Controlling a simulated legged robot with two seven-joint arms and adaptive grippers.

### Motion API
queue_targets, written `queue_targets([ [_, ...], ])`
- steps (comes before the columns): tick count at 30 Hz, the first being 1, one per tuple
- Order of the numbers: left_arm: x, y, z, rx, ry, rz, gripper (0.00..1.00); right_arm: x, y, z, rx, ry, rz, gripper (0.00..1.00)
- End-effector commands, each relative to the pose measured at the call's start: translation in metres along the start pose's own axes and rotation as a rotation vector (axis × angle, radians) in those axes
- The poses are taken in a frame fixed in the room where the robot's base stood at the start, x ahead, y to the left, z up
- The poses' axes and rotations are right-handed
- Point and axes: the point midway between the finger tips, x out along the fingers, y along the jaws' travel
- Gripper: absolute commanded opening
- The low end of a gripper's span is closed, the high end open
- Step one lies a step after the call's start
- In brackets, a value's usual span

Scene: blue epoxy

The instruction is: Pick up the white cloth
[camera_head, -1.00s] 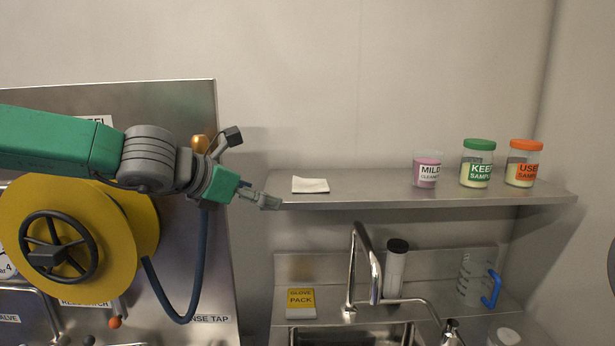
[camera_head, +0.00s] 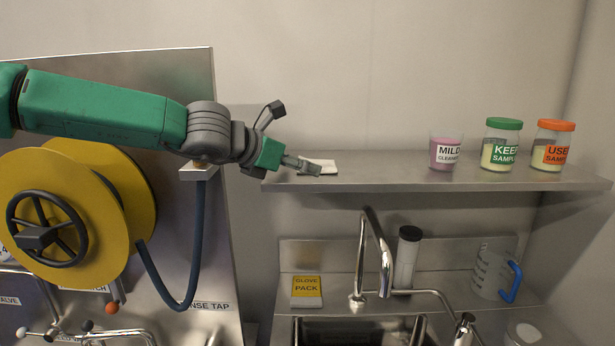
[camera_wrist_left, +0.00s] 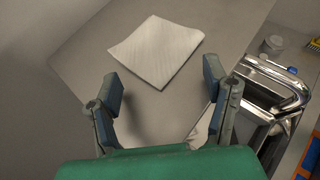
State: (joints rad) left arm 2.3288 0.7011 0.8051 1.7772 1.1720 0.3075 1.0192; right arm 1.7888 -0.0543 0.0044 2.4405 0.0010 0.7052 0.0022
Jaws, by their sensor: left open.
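The white cloth (camera_head: 322,166) lies folded flat near the left end of the steel shelf (camera_head: 400,177). In the left wrist view the cloth (camera_wrist_left: 157,50) is whole, with the open fingers of my left gripper (camera_wrist_left: 165,92) just short of its near edge and nothing between them. In the head view my left gripper (camera_head: 313,168) reaches in from the left at shelf height and covers part of the cloth. I cannot tell whether a fingertip touches it. My right gripper is not in view.
A pink tub (camera_head: 446,154), a green-lidded jar (camera_head: 501,145) and an orange-lidded jar (camera_head: 552,146) stand to the right on the shelf. The middle of the shelf is clear. A tap (camera_head: 384,265) rises below, and a yellow hose reel (camera_head: 95,215) is at the left.

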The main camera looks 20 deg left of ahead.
Motion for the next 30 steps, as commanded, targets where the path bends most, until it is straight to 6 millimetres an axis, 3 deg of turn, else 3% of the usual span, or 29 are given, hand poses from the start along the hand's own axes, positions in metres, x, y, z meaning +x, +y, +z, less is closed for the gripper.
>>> queue_targets([
  [6,0.0131,0.0013,-0.0004,-0.001,0.002,0.001,0.69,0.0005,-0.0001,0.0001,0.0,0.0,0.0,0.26],
  [17,0.0141,0.0002,-0.0007,-0.001,0.004,0.002,0.68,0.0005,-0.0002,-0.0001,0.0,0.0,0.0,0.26],
  [28,0.0145,0.0012,-0.0022,-0.002,0.005,0.0,0.03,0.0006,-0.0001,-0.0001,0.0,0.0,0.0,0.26],
  [30,0.0146,0.0012,-0.0025,-0.002,0.006,0.0,0.0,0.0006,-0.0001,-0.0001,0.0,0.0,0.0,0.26],
])
